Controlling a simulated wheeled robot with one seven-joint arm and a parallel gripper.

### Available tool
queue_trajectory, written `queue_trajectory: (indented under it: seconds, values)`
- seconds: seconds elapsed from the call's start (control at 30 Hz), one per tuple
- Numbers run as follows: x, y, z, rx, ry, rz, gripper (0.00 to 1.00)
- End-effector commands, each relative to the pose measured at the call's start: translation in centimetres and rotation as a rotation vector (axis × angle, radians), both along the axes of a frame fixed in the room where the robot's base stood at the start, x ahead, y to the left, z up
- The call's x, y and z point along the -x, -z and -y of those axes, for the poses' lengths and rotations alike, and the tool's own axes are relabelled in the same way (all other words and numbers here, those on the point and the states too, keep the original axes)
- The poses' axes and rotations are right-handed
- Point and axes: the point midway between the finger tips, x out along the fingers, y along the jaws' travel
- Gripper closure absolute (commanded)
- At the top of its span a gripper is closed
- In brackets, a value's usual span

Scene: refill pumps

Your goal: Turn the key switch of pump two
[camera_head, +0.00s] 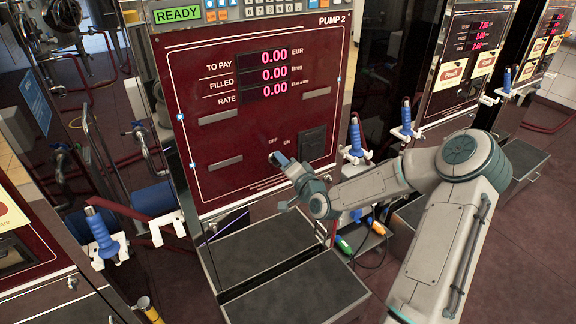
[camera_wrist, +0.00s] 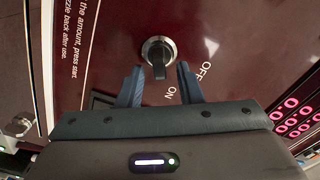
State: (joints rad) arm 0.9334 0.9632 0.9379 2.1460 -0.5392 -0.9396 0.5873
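Pump two (camera_head: 255,110) is the dark red panel labelled PUMP 2, with zeros on its displays and a green READY sign above. Its key switch (camera_wrist: 158,52) is a round silver lock with a dark key bow, between the OFF and ON labels in the wrist view. My gripper (camera_wrist: 158,82) is open, its two fingers below and on either side of the key, not visibly touching it. In the head view my gripper (camera_head: 280,163) is at the panel just below the OFF label and hides the switch.
Blue nozzles hang left (camera_head: 103,232) and right (camera_head: 355,138) of pump two. A dark step (camera_head: 295,300) juts out below the panel. Another red pump (camera_head: 470,55) stands to the right. A dark square fitting (camera_head: 313,143) sits right of the switch.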

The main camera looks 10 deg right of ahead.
Motion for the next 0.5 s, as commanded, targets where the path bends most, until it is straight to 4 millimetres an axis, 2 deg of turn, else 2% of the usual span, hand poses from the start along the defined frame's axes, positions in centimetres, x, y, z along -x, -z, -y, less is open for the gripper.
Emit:
queue_trajectory:
  seconds: [0.17, 0.5]
  values:
    - [1.5, 0.1, 0.6, 0.000, 0.002, -0.001, 0.67]
    - [8.7, 0.1, 3.0, 0.002, 0.003, -0.003, 0.67]
